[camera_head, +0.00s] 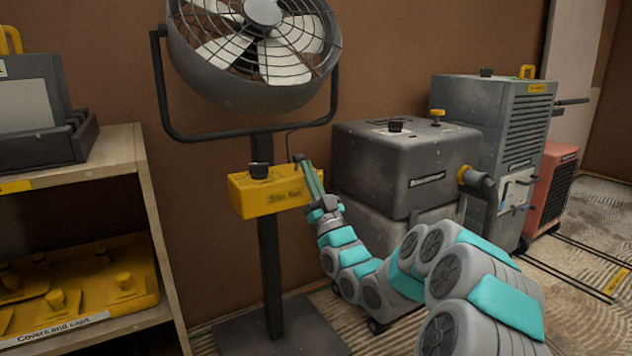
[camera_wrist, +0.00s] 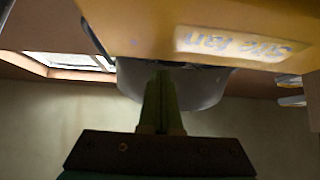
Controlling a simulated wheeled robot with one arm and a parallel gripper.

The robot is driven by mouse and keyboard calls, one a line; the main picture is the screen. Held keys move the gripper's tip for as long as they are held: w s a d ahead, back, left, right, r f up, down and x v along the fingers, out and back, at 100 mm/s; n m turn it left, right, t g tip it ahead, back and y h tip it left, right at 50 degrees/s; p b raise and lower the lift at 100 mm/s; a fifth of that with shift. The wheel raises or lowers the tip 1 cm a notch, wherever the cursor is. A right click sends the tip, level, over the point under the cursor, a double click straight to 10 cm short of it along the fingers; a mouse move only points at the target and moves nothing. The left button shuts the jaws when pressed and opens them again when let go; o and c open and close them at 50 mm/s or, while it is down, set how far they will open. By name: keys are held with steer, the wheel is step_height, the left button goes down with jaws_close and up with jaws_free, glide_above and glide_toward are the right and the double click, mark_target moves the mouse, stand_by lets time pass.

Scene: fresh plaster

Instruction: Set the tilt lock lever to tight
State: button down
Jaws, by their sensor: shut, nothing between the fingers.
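The fan (camera_head: 262,50) hangs in a dark yoke on a black post, its face tipped upward. A yellow box (camera_head: 285,195) with a label is fixed to the post and has a black knob (camera_head: 259,171) on top. I cannot pick out the tilt lock lever for certain. My gripper (camera_head: 303,165) is shut and empty, its fingers pointing up at the box's right end, below the fan. In the wrist view the fingers (camera_wrist: 160,85) overlap a grey rounded part (camera_wrist: 205,88), beside the yellow box (camera_wrist: 140,30). I cannot tell whether they touch anything.
A wooden shelf (camera_head: 150,220) with yellow covers stands at left. Close right of my gripper is a grey machine (camera_head: 400,160), then a taller grey unit (camera_head: 490,110) and a red unit (camera_head: 555,185). The fan's base plate (camera_head: 290,335) lies on the floor.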

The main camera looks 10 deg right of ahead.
steer(key=shift+w+a, duration=0.2)
steer(key=shift+w, duration=0.35)
steer(key=shift+r, duration=0.1)
steer(key=shift+r+g, duration=0.15)
steer(key=shift+g, duration=0.25)
